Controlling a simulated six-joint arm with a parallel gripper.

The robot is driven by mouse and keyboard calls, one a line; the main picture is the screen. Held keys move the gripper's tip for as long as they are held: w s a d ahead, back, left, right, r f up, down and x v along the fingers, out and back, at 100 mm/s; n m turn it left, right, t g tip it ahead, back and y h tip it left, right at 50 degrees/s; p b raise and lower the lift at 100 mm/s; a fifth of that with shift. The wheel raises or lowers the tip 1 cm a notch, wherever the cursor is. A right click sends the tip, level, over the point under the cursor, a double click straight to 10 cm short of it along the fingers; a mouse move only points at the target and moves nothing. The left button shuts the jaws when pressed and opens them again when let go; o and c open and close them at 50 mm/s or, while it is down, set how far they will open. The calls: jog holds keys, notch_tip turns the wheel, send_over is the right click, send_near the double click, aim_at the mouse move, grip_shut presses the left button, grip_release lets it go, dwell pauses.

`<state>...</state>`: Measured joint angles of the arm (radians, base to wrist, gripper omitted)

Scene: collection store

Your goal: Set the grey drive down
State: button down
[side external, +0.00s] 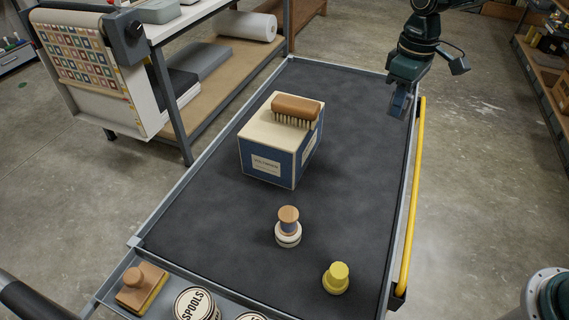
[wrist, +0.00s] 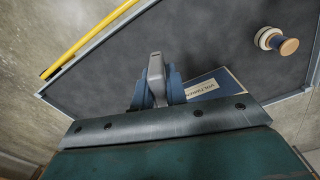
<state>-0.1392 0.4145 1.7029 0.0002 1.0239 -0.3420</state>
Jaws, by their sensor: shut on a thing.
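My gripper (side external: 399,106) is over the far right edge of the trolley, near the yellow rail. In the wrist view its blue fingers (wrist: 158,90) are shut on the grey drive (wrist: 155,66), a small light-grey piece with a rounded end that sticks out beyond the fingers. The rest of the drive is hidden between them. In the side view I cannot clearly tell the drive from the fingers. The held drive appears clear of the trolley's dark mat (side external: 361,130).
A blue and cream box (side external: 264,160) with a wooden brush (side external: 296,108) on top stands mid-mat. A wooden-topped spool (side external: 288,228) and a yellow knob-shaped piece (side external: 337,278) are nearer the front. A yellow rail (side external: 412,200) runs along the right edge. The mat's far and right areas are bare.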

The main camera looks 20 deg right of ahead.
jog(key=w+d+m, duration=0.1)
jog(key=d+m, duration=0.5)
jog(key=m, duration=0.2)
jog(key=shift+w+d+f+m, duration=0.15)
jog(key=shift+w+f+m, duration=0.15)
jog(key=shift+f+m, duration=0.1)
dwell(0.9)
jog(key=s+a+r+n, duration=0.1)
jog(key=s+a+n, duration=0.3)
jog(key=a+n, duration=0.6)
jog(key=s+a+r+n, duration=0.1)
jog(key=s+a+n, duration=0.3)
jog(key=a+n, duration=0.5)
jog(key=shift+s+a+r+n, duration=0.15)
jog(key=shift+s+a+n, duration=0.2)
jog(key=shift+n, duration=5.45)
